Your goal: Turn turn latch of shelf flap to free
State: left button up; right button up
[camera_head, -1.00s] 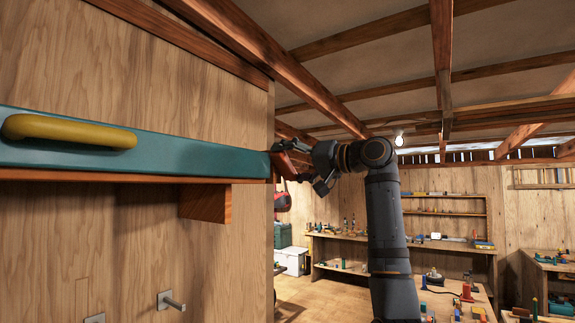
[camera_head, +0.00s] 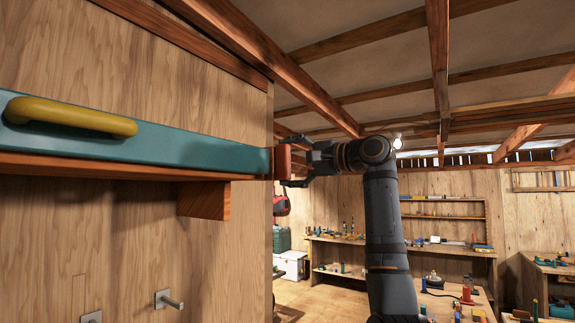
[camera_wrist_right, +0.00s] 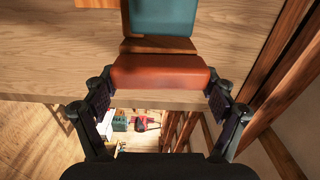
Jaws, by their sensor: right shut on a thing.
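The shelf flap (camera_head: 190,150) is a long teal panel with a yellow handle (camera_head: 70,117), on a wooden shelf edge at left. The turn latch (camera_head: 282,163) is a red-brown block at the flap's right end; it stands about upright in the head view. In the right wrist view the latch (camera_wrist_right: 160,72) lies across the picture, in front of the flap's teal end (camera_wrist_right: 162,18). My right gripper (camera_head: 293,163) is shut on the latch, with a finger at each end of it in the wrist view (camera_wrist_right: 160,92). My left gripper is not in view.
A wooden bracket (camera_head: 204,200) sits under the shelf, and a metal hook (camera_head: 170,299) is on the wall below. Ceiling beams (camera_head: 440,60) run above my right arm. Workbenches and shelves (camera_head: 445,220) with small items stand far back; the air right of the flap is open.

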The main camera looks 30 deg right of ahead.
jog(key=shift+m, duration=0.4)
jog(key=o, duration=1)
jog(key=v, duration=1.2)
jog(key=shift+a, duration=0.1)
